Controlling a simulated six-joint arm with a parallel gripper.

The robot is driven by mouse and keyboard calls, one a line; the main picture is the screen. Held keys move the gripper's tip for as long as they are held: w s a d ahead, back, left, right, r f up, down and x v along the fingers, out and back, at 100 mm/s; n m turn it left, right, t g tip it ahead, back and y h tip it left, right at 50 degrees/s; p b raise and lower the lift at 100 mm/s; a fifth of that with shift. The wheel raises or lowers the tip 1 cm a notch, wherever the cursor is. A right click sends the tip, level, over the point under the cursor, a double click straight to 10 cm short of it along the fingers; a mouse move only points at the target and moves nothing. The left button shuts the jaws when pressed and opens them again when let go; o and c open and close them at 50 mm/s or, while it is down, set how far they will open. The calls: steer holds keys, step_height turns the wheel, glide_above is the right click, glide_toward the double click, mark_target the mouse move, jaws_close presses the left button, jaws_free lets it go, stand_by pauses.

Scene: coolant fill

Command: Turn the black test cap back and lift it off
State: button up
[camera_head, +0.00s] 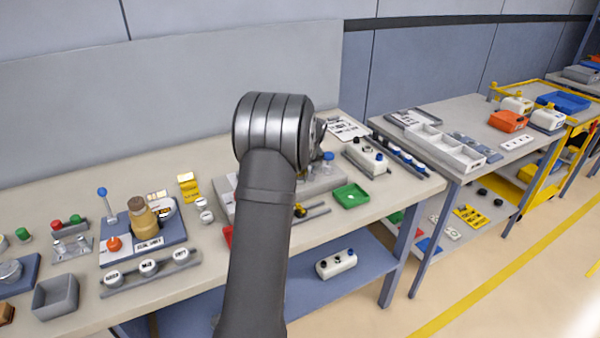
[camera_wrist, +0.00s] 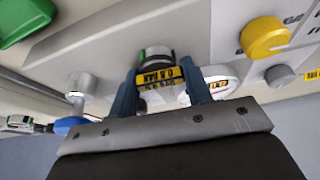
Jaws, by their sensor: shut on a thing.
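In the wrist view my gripper (camera_wrist: 160,72) has its two blue-grey fingers on either side of a dark piece with yellow lettered bands, which I take to be the black test cap (camera_wrist: 158,78). The fingers are shut on it. A grey and white round part with a green edge shows just behind it. The cap's underside and its seat are hidden, so I cannot tell whether it is seated or raised. In the head view my arm covers the gripper and the cap.
A yellow knob (camera_wrist: 264,38) and a grey button are to the right in the wrist view. A white post (camera_wrist: 81,84) and a blue knob (camera_wrist: 70,125) are to the left. In the head view a green tray (camera_head: 351,196) lies right of my arm.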

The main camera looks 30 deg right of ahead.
steer(key=shift+r, duration=0.4)
stand_by(0.4)
steer(key=shift+r, duration=2.15)
steer(key=shift+s, duration=0.1)
